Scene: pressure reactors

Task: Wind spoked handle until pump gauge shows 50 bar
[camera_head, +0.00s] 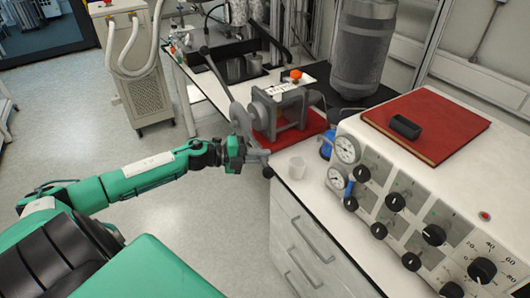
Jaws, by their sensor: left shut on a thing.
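The grey pump (285,108) stands on a red base at the edge of the white bench. Its spoked handle (239,117) is on the pump's left side, with one long spoke reaching up to a dark knob and another end low near the bench edge. My left gripper (246,157) is shut on the lower part of the spoked handle, beside the bench edge; its fingers are partly hidden. Two round white gauges, an upper one (347,149) and a lower one (337,177), sit on the control box; their readings are too small to tell. My right gripper is out of view.
The control box (430,190) with black knobs carries a red book (425,122). A grey cylinder (363,50) stands behind. A hosed cabinet (138,70) is at the back left. The floor at left is clear.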

